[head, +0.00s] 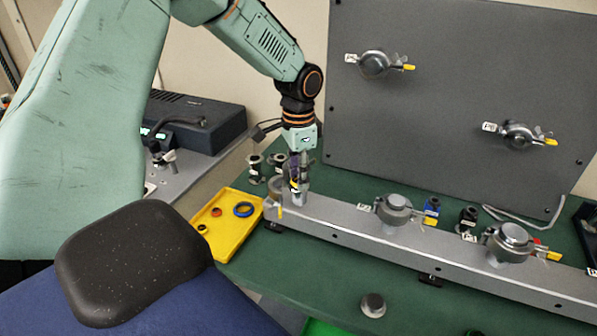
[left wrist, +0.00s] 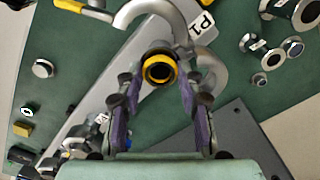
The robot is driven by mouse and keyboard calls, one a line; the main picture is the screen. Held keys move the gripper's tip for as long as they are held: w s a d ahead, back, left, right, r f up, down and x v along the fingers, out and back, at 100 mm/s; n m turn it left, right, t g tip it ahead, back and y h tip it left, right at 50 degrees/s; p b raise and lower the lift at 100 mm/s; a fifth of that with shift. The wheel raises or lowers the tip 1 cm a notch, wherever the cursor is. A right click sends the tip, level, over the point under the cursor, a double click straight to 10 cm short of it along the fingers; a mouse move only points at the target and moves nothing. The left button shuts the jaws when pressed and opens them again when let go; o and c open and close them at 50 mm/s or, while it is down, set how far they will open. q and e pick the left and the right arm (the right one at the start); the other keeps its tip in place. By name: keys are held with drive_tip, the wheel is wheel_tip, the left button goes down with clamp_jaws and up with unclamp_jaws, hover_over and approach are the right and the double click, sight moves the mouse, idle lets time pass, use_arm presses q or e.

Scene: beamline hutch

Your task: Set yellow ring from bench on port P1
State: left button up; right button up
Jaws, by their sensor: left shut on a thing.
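The yellow ring (left wrist: 159,69) has a dark inner rim and sits between the purple-padded fingers of my left gripper (left wrist: 160,80). In the head view my left gripper (head: 298,183) points down at the left end of the grey rail, shut on the ring, of which only a bit of yellow shows. Port P1, marked by its label (left wrist: 202,27), is right at the fingertips. Its clamp (left wrist: 213,68) stands open around the ring in the wrist view. The port face is mostly hidden, and I cannot tell whether the ring touches it. My right gripper is out of view.
A yellow tray (head: 226,245) holding a blue ring (head: 243,210) and smaller rings lies left of the rail. Closed clamps (head: 394,210) sit farther right along the rail (head: 340,222). A grey panel (head: 450,90) stands behind. A loose cap (head: 373,304) lies on the green bench.

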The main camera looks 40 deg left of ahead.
use_arm(q)
drive_tip(key=shift+f, duration=0.1)
drive_tip(key=o, duration=0.9)
wheel_tip(320, 180, up, 12)
idle(0.4)
drive_tip(key=shift+s, duration=0.1)
